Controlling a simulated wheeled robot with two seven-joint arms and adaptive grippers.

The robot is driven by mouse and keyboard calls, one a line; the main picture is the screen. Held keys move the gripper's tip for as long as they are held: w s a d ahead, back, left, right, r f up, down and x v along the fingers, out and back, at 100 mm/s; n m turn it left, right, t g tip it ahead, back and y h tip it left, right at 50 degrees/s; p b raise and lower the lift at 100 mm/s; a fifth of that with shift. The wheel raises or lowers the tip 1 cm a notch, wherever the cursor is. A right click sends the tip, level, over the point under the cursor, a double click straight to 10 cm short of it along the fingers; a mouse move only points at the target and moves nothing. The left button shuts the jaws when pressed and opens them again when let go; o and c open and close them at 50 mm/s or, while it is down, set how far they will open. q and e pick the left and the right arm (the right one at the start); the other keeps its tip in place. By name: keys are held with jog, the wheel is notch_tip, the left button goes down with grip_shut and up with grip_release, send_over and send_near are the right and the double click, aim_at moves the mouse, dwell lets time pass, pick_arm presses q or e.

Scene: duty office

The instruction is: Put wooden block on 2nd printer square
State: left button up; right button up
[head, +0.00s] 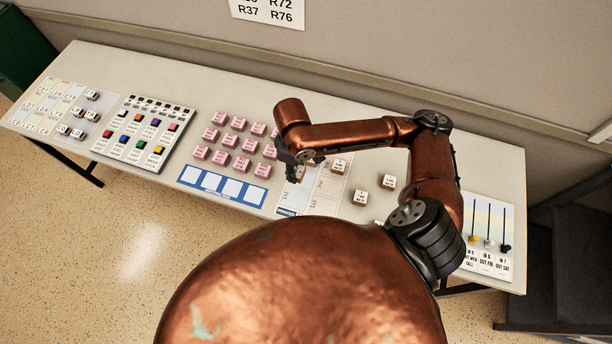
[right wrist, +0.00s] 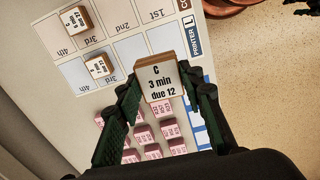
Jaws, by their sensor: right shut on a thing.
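My right gripper (right wrist: 158,88) is shut on a wooden block (right wrist: 157,79) with a white label reading "C 3 min due 12". In the head view the right gripper (head: 297,174) is over the printer sheet (head: 324,186), and the held block is hard to make out. In the right wrist view the printer sheet (right wrist: 128,47) has squares marked 1st to 4th, beside a blue "PRINTER" strip. The held block covers part of the printer row near its 1st and 2nd squares; its height above the sheet is unclear. My left gripper is not seen.
One wooden block (right wrist: 100,66) sits on the printer row near 3rd, another (right wrist: 76,20) on the neighbouring row. Labelled blocks (head: 388,181) stand right of the sheet. Several pink blocks (head: 242,164) and a blue-bordered strip (head: 231,187) lie left. Sliders (head: 488,238) are far right.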

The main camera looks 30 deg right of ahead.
jog(key=s+f+n+p, duration=0.4)
jog(key=s+n+p, duration=0.4)
jog(key=n, duration=1)
jog(key=shift+n, duration=0.4)
jog(key=w+d+f, duration=0.1)
jog(key=w+f, duration=0.2)
jog(key=w+d+f, duration=0.2)
jog(key=w+f, duration=0.1)
jog(key=w, duration=0.1)
jog(key=w+d+f, duration=0.2)
jog(key=w, duration=0.2)
jog(key=shift+d+f+p, duration=0.1)
jog(key=shift+f+p, duration=0.25)
jog(key=shift+f, duration=0.05)
jog(key=shift+w+d+f, duration=0.15)
jog(key=shift+w+f, duration=0.3)
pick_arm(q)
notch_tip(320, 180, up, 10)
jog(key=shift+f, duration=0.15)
pick_arm(e)
jog(key=shift+w+f, duration=0.15)
jog(key=shift+f, duration=1.6)
jog(key=shift+f, duration=0.15)
jog(key=o, duration=1.2)
jog(key=shift+c, duration=0.2)
